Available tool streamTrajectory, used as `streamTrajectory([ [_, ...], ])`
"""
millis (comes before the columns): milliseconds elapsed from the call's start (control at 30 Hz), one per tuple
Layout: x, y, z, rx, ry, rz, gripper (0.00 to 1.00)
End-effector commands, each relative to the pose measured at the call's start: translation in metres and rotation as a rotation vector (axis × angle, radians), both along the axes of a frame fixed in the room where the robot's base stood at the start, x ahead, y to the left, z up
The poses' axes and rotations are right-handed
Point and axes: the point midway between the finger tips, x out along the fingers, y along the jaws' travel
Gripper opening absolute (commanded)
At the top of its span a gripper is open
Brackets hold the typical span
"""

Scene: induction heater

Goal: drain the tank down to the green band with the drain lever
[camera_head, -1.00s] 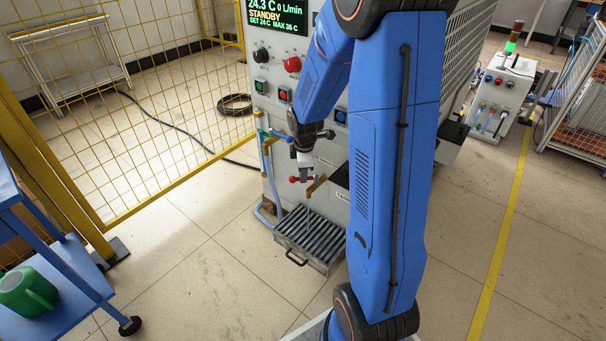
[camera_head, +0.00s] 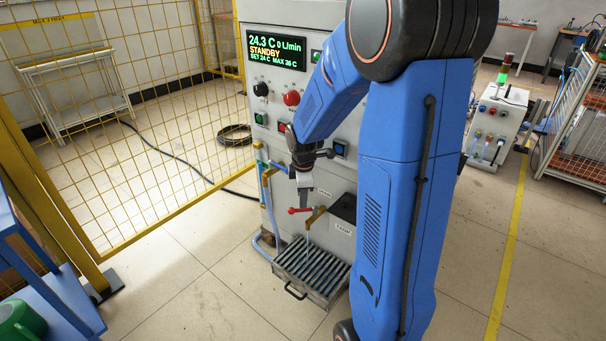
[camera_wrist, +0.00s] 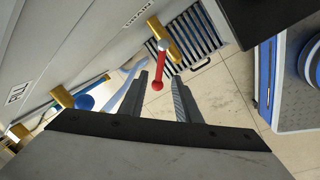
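The drain lever is a red handle with a ball end on a brass valve, low on the grey cabinet front; it shows in the head view (camera_head: 299,210) and the wrist view (camera_wrist: 157,66). A thin pale streak, like water, runs from the brass spout (camera_head: 316,216) toward the slatted tray (camera_head: 287,263). My gripper (camera_head: 306,202) is close to the lever in the head view. In the wrist view my gripper (camera_wrist: 160,92) is open and empty, with the red ball end showing between and beyond its fingertips. The tank level and green band cannot be made out.
The cabinet's display (camera_head: 276,48) reads 24.3 C, 0 L/min, STANDBY. A brass valve with a blue handle (camera_head: 277,166) and pale hose are left of the lever. A yellow mesh fence (camera_head: 150,130) stands left. Floor before the tray is clear.

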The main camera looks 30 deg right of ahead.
Motion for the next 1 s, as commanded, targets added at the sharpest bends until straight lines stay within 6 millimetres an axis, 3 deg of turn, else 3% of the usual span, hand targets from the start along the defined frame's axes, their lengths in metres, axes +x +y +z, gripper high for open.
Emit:
streamTrajectory([
  [500, -0.016, 0.008, 0.096, -0.001, -0.004, 0.001, 0.3],
  [700, -0.02, 0.01, 0.113, -0.001, -0.003, 0.001, 0.3],
  [1000, -0.021, 0.01, 0.117, -0.001, -0.001, 0.001, 0.3],
])
